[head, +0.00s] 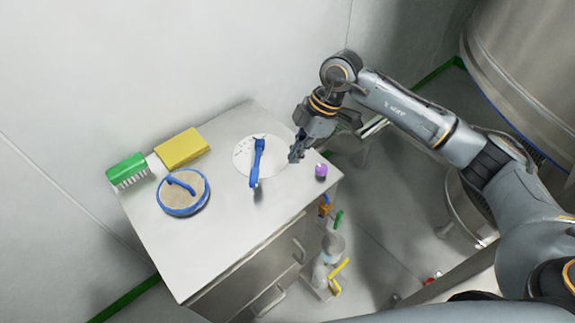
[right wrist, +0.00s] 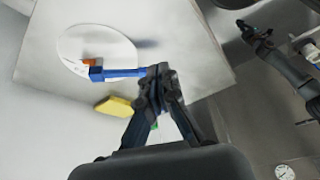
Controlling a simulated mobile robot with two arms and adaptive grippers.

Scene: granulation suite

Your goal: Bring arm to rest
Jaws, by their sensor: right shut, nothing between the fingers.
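My right gripper (head: 296,152) is shut and empty, just above the table's right side. In the head view it is to the right of a white disc (head: 243,158) and a blue-handled tool (head: 257,163) lying across it. In the right wrist view the shut fingertips (right wrist: 158,78) overlap the end of the blue tool (right wrist: 122,73), which shows an orange part. The left gripper does not show in the head view. A dark arm in the right wrist view's upper right appears to be mine, with a gripper (right wrist: 254,28) too small to read.
The grey table (head: 222,222) also bears a green brush (head: 127,168), a yellow sponge (head: 181,148), a round blue-rimmed item (head: 183,207) and a purple cap (head: 321,170). A large metal vessel (head: 520,65) stands at upper right. The table's front area is clear.

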